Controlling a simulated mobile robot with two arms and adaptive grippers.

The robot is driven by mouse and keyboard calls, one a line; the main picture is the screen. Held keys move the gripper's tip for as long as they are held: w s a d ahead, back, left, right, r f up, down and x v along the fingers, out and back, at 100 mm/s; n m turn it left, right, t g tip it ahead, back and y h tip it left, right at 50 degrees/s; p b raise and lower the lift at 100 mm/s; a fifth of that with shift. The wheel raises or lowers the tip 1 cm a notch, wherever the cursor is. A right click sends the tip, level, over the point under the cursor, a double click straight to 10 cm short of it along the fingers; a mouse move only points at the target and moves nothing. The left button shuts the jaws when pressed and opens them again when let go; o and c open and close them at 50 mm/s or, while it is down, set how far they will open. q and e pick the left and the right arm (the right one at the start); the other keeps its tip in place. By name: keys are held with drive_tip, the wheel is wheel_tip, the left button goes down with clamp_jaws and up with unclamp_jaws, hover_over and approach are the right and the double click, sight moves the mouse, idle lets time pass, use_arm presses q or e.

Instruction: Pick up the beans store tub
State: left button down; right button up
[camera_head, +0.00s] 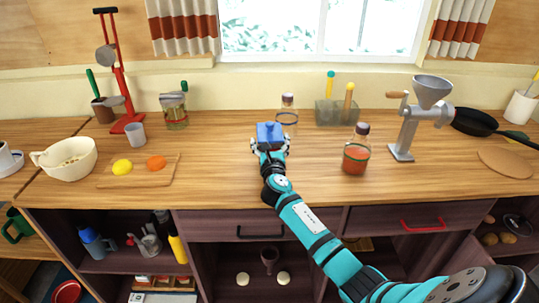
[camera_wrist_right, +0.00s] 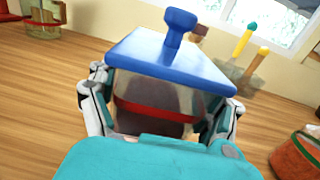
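The tub (camera_wrist_right: 155,105) has a blue lid with a knob and see-through sides showing dark contents and a red band. In the head view its blue lid (camera_head: 269,132) shows near the middle of the wooden counter. My right gripper (camera_head: 270,147) reaches it from the front, with one finger on each side of the tub below the lid. The right wrist view shows the fingers (camera_wrist_right: 160,125) close against the tub's sides. Whether they press on it is unclear. The tub's lower part is hidden by my gripper. My left gripper is not in view.
A glass jar (camera_head: 288,115) stands just behind the tub to the right. A red-filled jar (camera_head: 356,158) stands farther right, near a grey grinder (camera_head: 404,130). A cutting board (camera_head: 112,182) lies left. The counter (camera_head: 215,165) between board and tub is clear.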

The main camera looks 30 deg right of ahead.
drive_tip(key=c, duration=1.1)
drive_tip(key=shift+c, duration=0.4)
drive_tip(key=shift+r, duration=0.1)
